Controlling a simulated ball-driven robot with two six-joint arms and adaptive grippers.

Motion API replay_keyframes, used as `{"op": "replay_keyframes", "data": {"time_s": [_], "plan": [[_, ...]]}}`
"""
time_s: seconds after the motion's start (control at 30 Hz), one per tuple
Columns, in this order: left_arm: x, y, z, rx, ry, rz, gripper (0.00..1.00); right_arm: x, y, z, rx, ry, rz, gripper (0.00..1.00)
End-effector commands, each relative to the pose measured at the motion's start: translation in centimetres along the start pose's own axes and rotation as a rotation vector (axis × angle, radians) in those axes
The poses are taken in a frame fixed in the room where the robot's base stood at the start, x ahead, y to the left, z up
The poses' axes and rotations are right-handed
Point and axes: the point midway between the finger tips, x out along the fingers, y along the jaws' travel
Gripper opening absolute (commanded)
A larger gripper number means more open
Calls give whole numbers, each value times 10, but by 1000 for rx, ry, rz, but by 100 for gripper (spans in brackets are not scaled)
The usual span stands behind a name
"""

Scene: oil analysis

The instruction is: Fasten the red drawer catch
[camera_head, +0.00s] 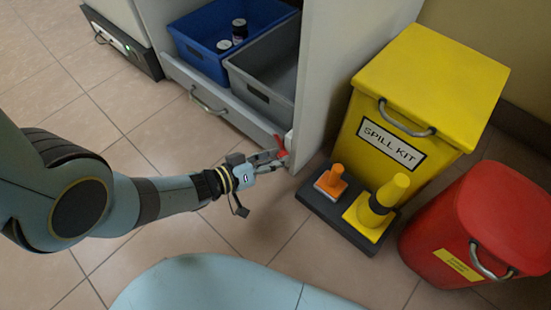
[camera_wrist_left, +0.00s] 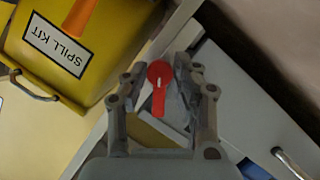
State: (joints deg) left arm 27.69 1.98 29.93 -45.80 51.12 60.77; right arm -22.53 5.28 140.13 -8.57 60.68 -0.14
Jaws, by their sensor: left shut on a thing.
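The red drawer catch (camera_head: 282,147) is at the right end of the grey drawer front (camera_head: 228,108), beside the cabinet's white side panel (camera_head: 335,75). My left gripper (camera_head: 276,158) reaches it from the front left and is shut on it. In the left wrist view the red catch (camera_wrist_left: 159,82) shows a round head and a narrow lever between the two fingers of the left gripper (camera_wrist_left: 161,68). The lever points toward the palm in that view. The fingers hide part of the catch's surroundings. My right gripper is not in view.
A blue bin (camera_head: 205,52) with small dark bottles and a grey bin (camera_head: 262,95) sit behind the drawer front. The yellow spill kit (camera_head: 440,85), a dark tray (camera_head: 323,208) with orange and yellow items, and a red bin (camera_head: 440,225) stand to the right.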

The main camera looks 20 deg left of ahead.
Motion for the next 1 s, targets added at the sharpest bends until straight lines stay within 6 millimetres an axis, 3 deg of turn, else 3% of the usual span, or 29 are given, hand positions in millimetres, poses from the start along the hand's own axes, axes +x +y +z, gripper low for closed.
{"op": "replay_keyframes", "data": {"time_s": [0.33, 0.37, 0.53, 0.83, 1.0], "plan": [[-1, -1, 1, -3, -2, 0, 0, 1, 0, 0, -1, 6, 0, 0], [-1, -1, 1, -3, -2, -1, 29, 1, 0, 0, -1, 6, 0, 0], [-1, 0, 1, -2, -1, 0, 50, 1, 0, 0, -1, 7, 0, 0], [-2, 0, 0, -2, -1, 0, 50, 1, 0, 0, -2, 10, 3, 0], [-17, -1, 2, -1, -3, -2, 50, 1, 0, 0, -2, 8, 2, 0]]}}
